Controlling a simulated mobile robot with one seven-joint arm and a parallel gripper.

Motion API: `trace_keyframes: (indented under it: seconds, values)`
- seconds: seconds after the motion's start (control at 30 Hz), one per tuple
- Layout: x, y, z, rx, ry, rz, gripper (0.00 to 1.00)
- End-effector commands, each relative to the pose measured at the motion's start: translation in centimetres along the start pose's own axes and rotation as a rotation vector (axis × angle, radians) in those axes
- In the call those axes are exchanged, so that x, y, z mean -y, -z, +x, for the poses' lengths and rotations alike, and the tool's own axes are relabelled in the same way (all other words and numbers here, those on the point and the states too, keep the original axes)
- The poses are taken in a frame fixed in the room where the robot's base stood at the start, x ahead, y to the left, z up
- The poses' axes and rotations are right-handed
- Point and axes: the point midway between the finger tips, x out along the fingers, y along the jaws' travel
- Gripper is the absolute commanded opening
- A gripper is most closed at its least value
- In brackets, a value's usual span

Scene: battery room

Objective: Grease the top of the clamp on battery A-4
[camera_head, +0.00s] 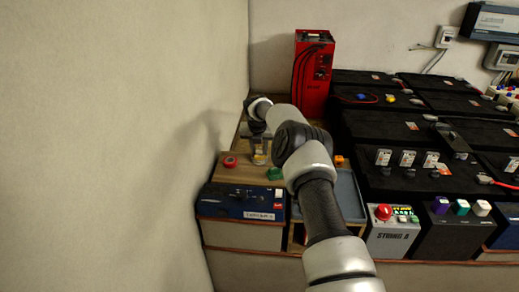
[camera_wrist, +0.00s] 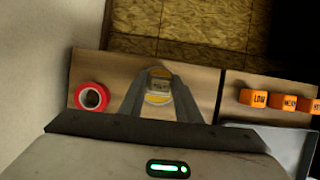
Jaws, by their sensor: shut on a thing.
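My gripper (camera_wrist: 160,82) points down over the wooden board at the left. Its fingers are closed around a small yellow-and-white thing (camera_wrist: 158,98), perhaps a grease container; the fingers partly hide it. In the head view my gripper (camera_head: 258,142) is left of the batteries, with a yellow bit showing below it. Several black batteries (camera_head: 405,125) stand in rows at the right, away from my gripper. Their labels are too small to read, so I cannot tell which is A-4 or make out its clamp.
A red tape roll (camera_wrist: 92,97) lies on the board (camera_wrist: 205,85), left of my gripper. Orange blocks (camera_wrist: 259,98) marked with words lie at the right, beside a grey tray (camera_wrist: 280,140). A red charger (camera_head: 314,75) stands behind. A wall (camera_head: 120,150) is close at left.

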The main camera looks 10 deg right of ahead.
Motion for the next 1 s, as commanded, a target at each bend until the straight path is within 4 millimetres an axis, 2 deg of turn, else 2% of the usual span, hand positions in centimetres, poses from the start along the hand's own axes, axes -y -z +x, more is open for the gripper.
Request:
trace_keyframes:
  seconds: [0.27,1.0]
  values:
    - [0.0,-0.2,-0.6,-0.002,0.0,0.0,0.13]
    - [0.0,-2.5,-6.2,-0.001,0.0,-0.001,0.13]
